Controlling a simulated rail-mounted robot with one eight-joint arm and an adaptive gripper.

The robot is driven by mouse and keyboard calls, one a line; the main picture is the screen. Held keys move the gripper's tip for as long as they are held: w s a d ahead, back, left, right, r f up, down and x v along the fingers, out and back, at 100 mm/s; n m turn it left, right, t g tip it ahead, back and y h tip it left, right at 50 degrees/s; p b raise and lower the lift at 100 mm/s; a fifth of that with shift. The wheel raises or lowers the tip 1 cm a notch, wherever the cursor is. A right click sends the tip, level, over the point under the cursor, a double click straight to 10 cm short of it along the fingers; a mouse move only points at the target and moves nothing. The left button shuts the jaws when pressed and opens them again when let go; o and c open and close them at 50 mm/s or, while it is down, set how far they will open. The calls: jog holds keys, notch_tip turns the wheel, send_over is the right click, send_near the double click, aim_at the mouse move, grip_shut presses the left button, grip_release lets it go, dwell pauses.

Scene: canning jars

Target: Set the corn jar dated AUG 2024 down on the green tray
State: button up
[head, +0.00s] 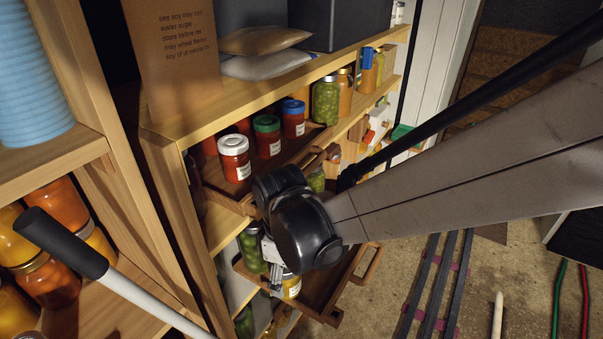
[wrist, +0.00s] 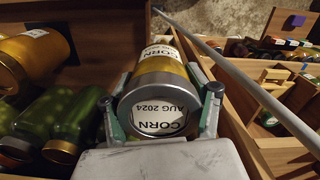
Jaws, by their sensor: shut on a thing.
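The corn jar (wrist: 160,75) is in the wrist view, yellow with a grey lid whose label reads CORN, AUG 2024, upside down in the picture. My gripper (wrist: 163,112) is shut on it, one finger on each side near the lid. In the head view my gripper (head: 275,276) is low at the shelf front, and a yellow jar (head: 292,287) with a white label shows partly behind it. I cannot make out the green tray for certain; a small green patch (head: 400,132) shows beyond the shelf.
A pulled-out wooden drawer (head: 333,312) surrounds the area below my gripper. Green jars (wrist: 75,115) and an amber jar (wrist: 35,55) lie close on the left. Red jars (head: 235,160) stand in the drawer above. A wooden wall (wrist: 235,125) is close on the right.

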jog(key=shift+s+a+r+p, duration=0.15)
jog(key=shift+r+p, duration=0.15)
jog(key=shift+r, duration=0.2)
jog(key=shift+s+r+p, duration=0.15)
jog(key=shift+r+p, duration=0.1)
jog(key=shift+r, duration=0.25)
jog(key=shift+r+p, duration=3.3)
jog(key=shift+r, duration=1.95)
jog(key=shift+w, duration=0.1)
